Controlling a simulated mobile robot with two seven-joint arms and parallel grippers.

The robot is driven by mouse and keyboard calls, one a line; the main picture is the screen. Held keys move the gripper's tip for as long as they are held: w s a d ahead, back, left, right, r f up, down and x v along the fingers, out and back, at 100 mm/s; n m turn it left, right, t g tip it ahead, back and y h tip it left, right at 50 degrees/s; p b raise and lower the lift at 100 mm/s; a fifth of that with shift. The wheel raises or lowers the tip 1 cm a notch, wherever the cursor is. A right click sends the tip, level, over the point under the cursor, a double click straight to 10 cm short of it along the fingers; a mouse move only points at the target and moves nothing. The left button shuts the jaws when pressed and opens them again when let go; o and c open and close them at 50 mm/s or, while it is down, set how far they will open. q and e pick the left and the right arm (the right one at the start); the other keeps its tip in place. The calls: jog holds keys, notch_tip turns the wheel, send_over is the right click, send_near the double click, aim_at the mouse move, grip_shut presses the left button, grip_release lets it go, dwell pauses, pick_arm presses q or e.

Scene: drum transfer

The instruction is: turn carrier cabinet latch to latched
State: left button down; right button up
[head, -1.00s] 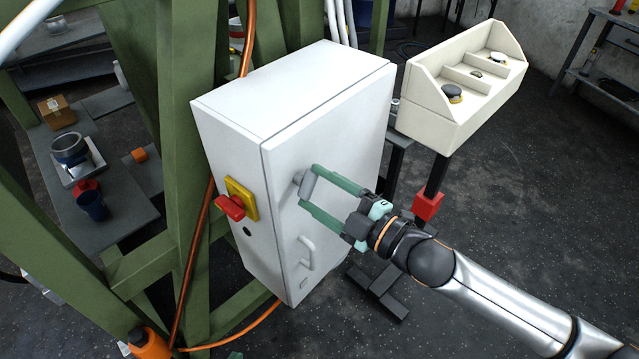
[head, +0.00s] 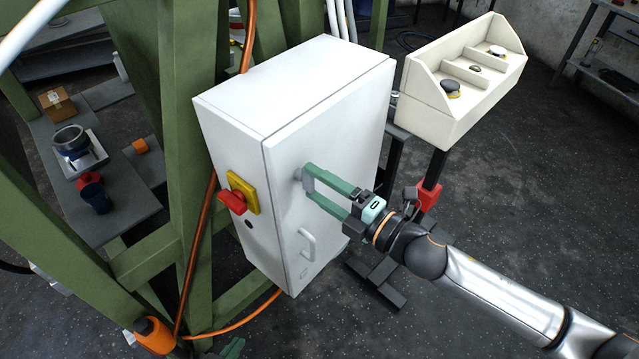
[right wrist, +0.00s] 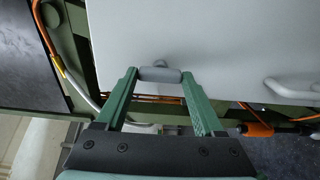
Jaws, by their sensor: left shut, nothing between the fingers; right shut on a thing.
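The carrier cabinet (head: 325,150) is a white box with a closed-looking door on the green frame. Its grey latch (head: 298,174) sits on the door's upper left part, partly hidden by my fingers. In the right wrist view the latch (right wrist: 160,75) is a short grey bar on a stem, lying crosswise between the fingertips. My right gripper (head: 309,181) is shut on the latch, with a green finger at each end of the bar. Only the green tip of my left gripper (head: 232,348) shows at the bottom edge; it is shut and empty.
A red-and-yellow switch (head: 239,196) is on the cabinet's left side, and a door handle (head: 307,246) is below the latch. A beige button box (head: 440,100) stands behind on the right. Green frame beams (head: 185,130) and an orange cable (head: 235,322) crowd the left.

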dwell(0.3)
jog(key=o, duration=1.4)
jog(key=shift+b+v, duration=1.45)
jog(key=shift+v, duration=4.8)
